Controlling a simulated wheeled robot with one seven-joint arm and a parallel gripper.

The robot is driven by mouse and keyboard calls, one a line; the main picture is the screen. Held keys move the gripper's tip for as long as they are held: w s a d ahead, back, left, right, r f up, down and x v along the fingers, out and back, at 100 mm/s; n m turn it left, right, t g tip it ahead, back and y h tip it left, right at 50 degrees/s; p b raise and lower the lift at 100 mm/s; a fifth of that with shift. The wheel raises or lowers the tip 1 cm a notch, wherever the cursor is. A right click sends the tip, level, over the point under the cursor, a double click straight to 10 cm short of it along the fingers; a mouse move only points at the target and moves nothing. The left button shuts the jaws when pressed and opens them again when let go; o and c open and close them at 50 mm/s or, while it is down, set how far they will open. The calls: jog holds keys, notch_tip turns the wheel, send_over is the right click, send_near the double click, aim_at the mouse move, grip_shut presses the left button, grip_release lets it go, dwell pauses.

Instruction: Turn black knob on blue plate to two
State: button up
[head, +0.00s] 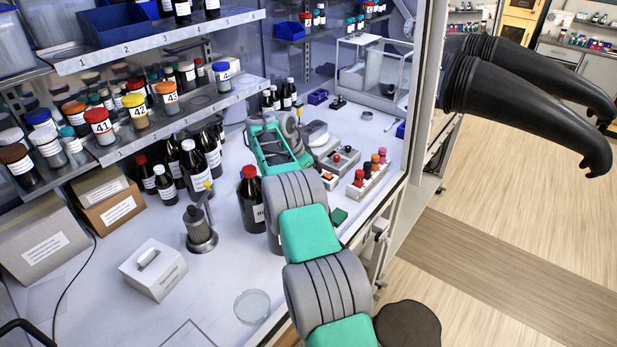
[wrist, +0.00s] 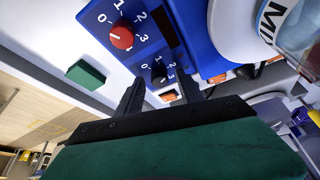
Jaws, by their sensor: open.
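The black knob (wrist: 158,72) sits on the blue plate (wrist: 185,28) in the wrist view, below a larger red knob (wrist: 121,36). Small white numbers surround the black knob; its pointer is too small to read surely. My gripper (wrist: 163,84) is open and empty, with one dark finger to the left of the black knob and one to the right. I cannot tell whether either finger touches it. In the head view my arm reaches over the bench, and I cannot make out the blue plate or the black knob there.
A green block (wrist: 86,74) lies left of the blue plate. An orange switch (wrist: 168,96) shows between my fingers. A white round device (wrist: 240,30) stands close on the right. In the head view, a dark bottle (head: 251,200) stands beside my arm and shelves (head: 165,45) overhang the left.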

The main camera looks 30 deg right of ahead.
jog(key=shift+r, duration=1.6)
jog(key=s+a+r+b, duration=0.3)
jog(key=s+r, duration=0.2)
jog(key=s, duration=0.1)
jog(key=s+a+r+b, duration=0.3)
jog(key=s+r+b, duration=0.1)
jog(key=s, duration=0.2)
jog(key=shift+s+r, duration=0.3)
jog(key=shift+r, duration=0.1)
